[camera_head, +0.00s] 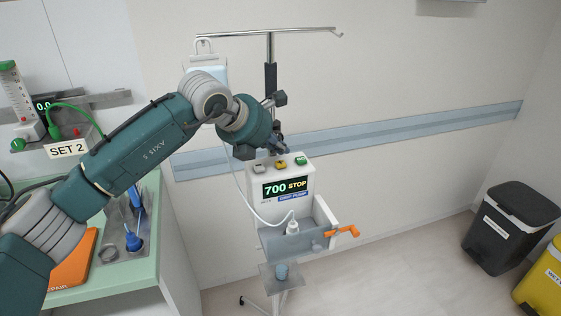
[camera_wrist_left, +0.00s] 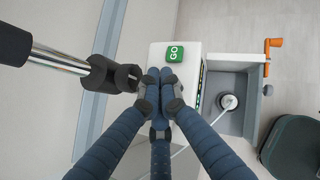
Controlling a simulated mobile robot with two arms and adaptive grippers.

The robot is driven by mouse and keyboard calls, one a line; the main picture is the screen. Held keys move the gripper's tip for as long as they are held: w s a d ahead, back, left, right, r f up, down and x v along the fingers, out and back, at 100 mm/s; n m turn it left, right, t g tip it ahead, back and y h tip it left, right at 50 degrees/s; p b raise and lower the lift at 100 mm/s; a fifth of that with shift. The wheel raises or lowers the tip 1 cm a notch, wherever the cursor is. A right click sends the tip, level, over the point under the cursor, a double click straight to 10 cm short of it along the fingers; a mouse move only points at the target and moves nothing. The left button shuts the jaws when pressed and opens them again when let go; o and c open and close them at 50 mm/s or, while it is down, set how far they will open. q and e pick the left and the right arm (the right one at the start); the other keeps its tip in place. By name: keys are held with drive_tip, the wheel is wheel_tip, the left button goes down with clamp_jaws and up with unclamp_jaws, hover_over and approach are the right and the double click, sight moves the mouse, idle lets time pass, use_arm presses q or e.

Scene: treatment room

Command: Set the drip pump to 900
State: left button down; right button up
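The drip pump (camera_head: 308,183) is a white box on a stand, and its display (camera_head: 285,187) reads 700 STOP. On its top are a grey button (camera_head: 259,169), a yellow button (camera_head: 280,164) and a green button (camera_head: 300,160). My left gripper (camera_head: 281,149) is just above the top, close to the yellow button; I cannot tell if it touches. In the left wrist view its fingers (camera_wrist_left: 160,76) are together and empty, beside the green GO button (camera_wrist_left: 175,52). They hide the other buttons there. My right gripper is not in view.
A green-edged counter (camera_head: 105,272) is at left; bins (camera_head: 500,235) stand at right.

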sight(281, 165)
use_arm(q)
wheel_tip(281, 165, up, 4)
drive_tip(key=shift+r+p, duration=0.1)
drive_tip(key=shift+p, duration=0.6)
drive_tip(key=shift+d, duration=0.1)
idle(1.3)
